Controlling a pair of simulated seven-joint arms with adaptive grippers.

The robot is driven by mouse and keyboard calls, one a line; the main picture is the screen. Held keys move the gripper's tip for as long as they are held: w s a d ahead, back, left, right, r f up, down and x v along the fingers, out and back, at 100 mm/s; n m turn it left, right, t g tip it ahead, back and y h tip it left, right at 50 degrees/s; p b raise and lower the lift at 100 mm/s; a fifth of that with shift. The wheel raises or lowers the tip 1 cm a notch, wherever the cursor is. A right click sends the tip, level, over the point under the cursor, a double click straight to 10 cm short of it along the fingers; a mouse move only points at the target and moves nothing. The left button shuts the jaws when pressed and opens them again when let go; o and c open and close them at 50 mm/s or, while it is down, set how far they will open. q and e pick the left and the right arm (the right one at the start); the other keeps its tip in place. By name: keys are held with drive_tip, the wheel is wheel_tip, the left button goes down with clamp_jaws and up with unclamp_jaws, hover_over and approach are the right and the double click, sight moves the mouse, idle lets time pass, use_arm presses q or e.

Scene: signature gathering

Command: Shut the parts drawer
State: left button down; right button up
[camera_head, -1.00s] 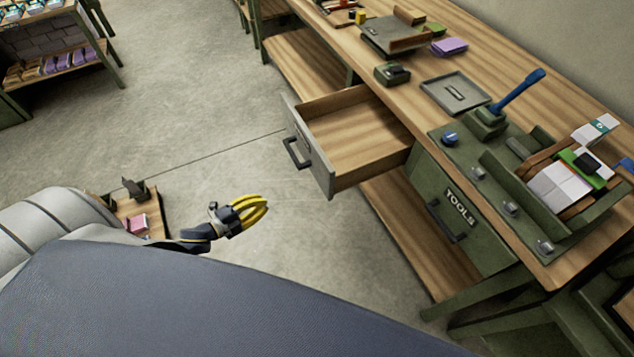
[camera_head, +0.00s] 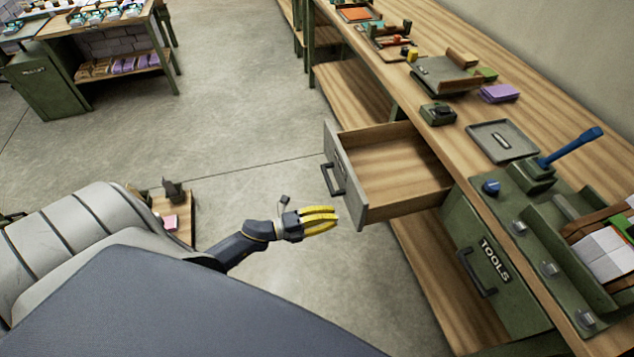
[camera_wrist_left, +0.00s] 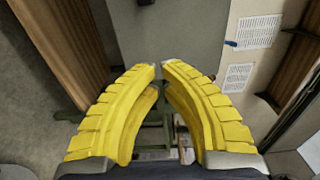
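The parts drawer (camera_head: 395,172) stands pulled out from under the workbench in the head view, empty inside, with a wooden bottom. Its grey-green front carries a dark bar handle (camera_head: 334,180) facing left. My left gripper (camera_head: 336,220), with yellow ribbed fingers, is just below and left of the drawer front, pointing right, apart from the handle. In the left wrist view its fingertips (camera_wrist_left: 159,68) nearly meet with only a thin gap and nothing between them. My right gripper is not in view.
The workbench (camera_head: 480,120) holds a grey tray (camera_head: 502,142), a blue-handled lever (camera_head: 570,148) and purple blocks (camera_head: 499,93). A shut drawer marked TOOLS (camera_head: 495,262) is nearer. A low wooden stand (camera_head: 180,210) is at left. Open floor (camera_head: 250,110) lies left of the drawer.

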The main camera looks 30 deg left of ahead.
sight(354, 211)
use_arm(q)
drive_tip(key=shift+x, duration=2.7)
